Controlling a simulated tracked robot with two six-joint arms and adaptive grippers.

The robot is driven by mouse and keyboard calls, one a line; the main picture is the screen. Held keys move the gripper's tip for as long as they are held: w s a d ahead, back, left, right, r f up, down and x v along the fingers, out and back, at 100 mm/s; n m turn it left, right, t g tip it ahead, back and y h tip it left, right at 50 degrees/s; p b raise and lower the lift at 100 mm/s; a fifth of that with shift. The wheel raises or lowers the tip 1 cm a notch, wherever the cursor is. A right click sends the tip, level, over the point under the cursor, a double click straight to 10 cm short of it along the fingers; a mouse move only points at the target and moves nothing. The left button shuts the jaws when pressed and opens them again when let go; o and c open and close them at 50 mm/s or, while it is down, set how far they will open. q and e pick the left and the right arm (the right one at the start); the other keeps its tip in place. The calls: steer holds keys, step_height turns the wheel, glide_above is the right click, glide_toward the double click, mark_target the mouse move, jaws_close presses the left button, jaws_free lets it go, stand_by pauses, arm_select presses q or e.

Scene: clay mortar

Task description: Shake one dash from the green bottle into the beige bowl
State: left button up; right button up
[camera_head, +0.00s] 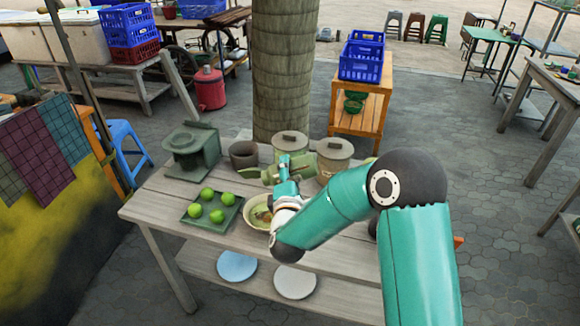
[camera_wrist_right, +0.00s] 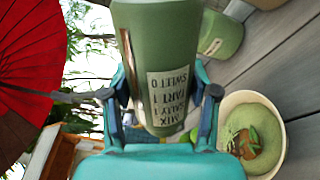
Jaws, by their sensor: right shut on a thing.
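My right gripper (camera_head: 284,180) is shut on the green bottle (camera_head: 264,175), which lies nearly sideways in the head view, above the table. In the right wrist view the bottle (camera_wrist_right: 165,50) sits between the two fingers of the right gripper (camera_wrist_right: 162,100), with a printed label facing the camera. The beige bowl (camera_head: 249,213) stands on the table below the gripper, partly hidden by my arm. In the right wrist view the bowl (camera_wrist_right: 280,150) is at the lower right, apart from the bottle, with green and brown contents. My left gripper is not in view.
A green tray (camera_head: 196,222) with several limes is left of the bowl. A dark green box-like thing (camera_head: 191,146), a dark pot (camera_head: 243,155) and two lidded jars (camera_head: 334,159) stand along the back of the table. A thick trunk (camera_head: 281,70) rises behind.

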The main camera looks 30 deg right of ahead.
steer(key=shift+s+d+f+m+b, duration=0.1)
steer(key=shift+m+b, duration=0.2)
steer(key=f+m+b, duration=0.1)
steer(key=m+b, duration=0.1)
steer(key=d+f+m+b, duration=0.1)
steer(key=b, duration=0.2)
steer(key=shift+s+f+m, duration=0.2)
steer(key=shift+f+m, duration=0.2)
steer(key=m, duration=0.1)
steer(key=m+b, duration=0.1)
steer(key=shift+w+a+r+m+b, duration=0.2)
steer(key=shift+a+m+b, duration=0.1)
steer(key=shift+a, duration=0.1)
steer(key=m, duration=0.1)
steer(key=a+r+m+b, duration=0.1)
steer(key=m, duration=0.1)
steer(key=shift+w+a+m, duration=0.15)
steer(key=shift+w+m, duration=0.15)
steer(key=shift+w, duration=0.1)
steer(key=shift+r, duration=0.15)
